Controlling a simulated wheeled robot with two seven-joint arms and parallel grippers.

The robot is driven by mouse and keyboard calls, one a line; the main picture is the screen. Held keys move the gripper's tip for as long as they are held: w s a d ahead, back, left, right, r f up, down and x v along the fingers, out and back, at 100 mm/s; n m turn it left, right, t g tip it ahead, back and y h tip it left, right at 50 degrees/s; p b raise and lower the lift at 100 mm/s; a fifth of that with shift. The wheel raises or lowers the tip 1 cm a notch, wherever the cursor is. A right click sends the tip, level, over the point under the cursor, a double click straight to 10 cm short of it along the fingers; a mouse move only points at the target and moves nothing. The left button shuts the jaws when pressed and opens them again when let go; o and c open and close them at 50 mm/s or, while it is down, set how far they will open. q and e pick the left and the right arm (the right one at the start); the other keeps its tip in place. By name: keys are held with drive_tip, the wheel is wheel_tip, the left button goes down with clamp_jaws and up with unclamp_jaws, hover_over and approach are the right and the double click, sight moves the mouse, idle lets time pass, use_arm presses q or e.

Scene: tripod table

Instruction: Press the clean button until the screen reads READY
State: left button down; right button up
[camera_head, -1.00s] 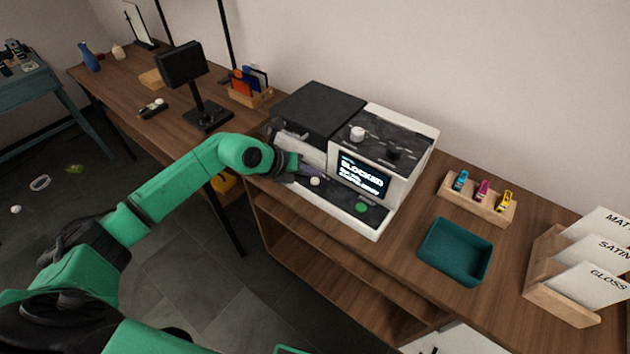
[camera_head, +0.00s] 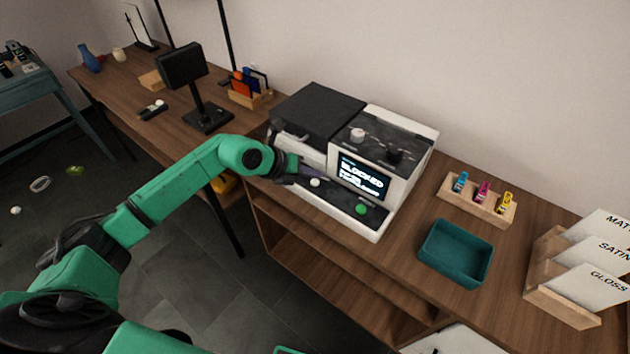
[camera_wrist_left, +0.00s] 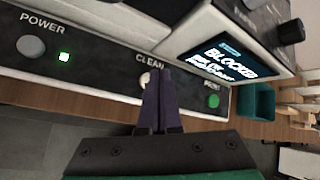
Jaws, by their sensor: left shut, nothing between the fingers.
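The printer (camera_head: 385,150) stands on the wooden counter. Its screen (camera_head: 362,176) reads BLOCKED in large letters, with smaller lines below that I cannot read surely; the screen also shows in the left wrist view (camera_wrist_left: 228,58). The white clean button (camera_head: 315,182) is on the front panel, under the CLEAN label in the left wrist view (camera_wrist_left: 145,79). My left gripper (camera_head: 328,172) is shut and empty. Its purple fingers (camera_wrist_left: 160,85) are at the clean button and partly cover it; I cannot tell whether they touch. My right gripper is not in view.
On the same panel are a grey power button (camera_wrist_left: 31,46), a lit green light (camera_wrist_left: 64,57) and a green button (camera_head: 361,209). A teal tray (camera_head: 455,252), a rack of small colored cartridges (camera_head: 478,199) and a paper holder (camera_head: 565,290) stand to the right.

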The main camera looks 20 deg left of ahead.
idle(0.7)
use_arm(q)
drive_tip(key=shift+f, duration=0.4)
drive_tip(key=shift+f+b, duration=0.55)
drive_tip(key=shift+b, duration=0.1)
drive_tip(key=shift+r, duration=0.15)
idle(0.4)
drive_tip(key=shift+r+p, duration=0.75)
drive_tip(key=shift+r, duration=0.05)
wheel_tip(320, 180, up, 5)
drive_tip(key=p, duration=0.4)
